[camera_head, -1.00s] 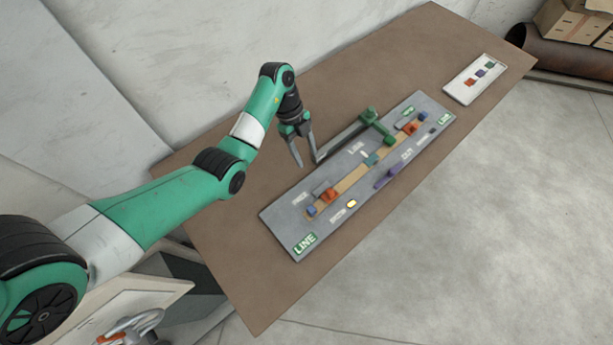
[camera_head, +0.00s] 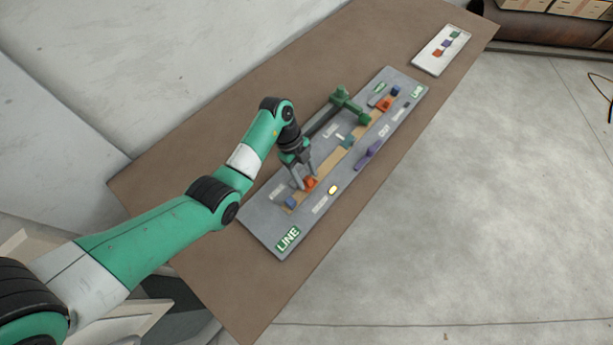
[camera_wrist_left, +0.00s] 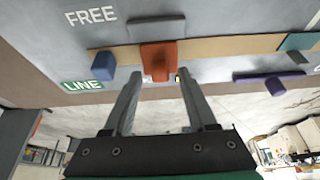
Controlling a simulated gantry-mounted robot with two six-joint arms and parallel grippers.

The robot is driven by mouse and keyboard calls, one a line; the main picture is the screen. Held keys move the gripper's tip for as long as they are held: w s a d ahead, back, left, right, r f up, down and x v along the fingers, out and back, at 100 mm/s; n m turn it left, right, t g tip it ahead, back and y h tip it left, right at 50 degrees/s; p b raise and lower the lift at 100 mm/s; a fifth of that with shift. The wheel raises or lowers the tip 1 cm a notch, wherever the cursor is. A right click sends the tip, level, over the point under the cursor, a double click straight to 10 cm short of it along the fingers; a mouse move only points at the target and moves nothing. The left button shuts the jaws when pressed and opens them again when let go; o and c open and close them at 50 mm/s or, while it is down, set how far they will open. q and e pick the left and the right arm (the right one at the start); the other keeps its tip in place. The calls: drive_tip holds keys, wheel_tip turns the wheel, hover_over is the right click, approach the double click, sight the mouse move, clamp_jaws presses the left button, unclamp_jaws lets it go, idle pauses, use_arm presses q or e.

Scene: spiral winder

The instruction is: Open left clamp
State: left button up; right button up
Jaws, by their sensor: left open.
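The left clamp looks like an orange block (camera_head: 311,184) on the tan strip, toward the near left end of the grey board (camera_head: 262,222). It also shows in the left wrist view (camera_wrist_left: 158,62), just ahead of the fingertips. My left gripper (camera_head: 306,181) is open and points down at the orange block. In the wrist view its two fingers (camera_wrist_left: 162,75) stand on either side of the block's near end, with nothing clearly gripped. Part of the block is hidden by the fingers in the head view. My right gripper is out of view.
A blue block (camera_head: 291,202) is beside the orange one. A green arm-like part (camera_head: 340,99) reaches over the board farther along. A white tray (camera_head: 428,62) lies beyond.

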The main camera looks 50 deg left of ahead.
use_arm(q)
drive_tip(key=shift+d+f, duration=0.1)
drive_tip(key=shift+f, duration=0.2)
drive_tip(key=shift+c, duration=0.3)
clamp_jaws()
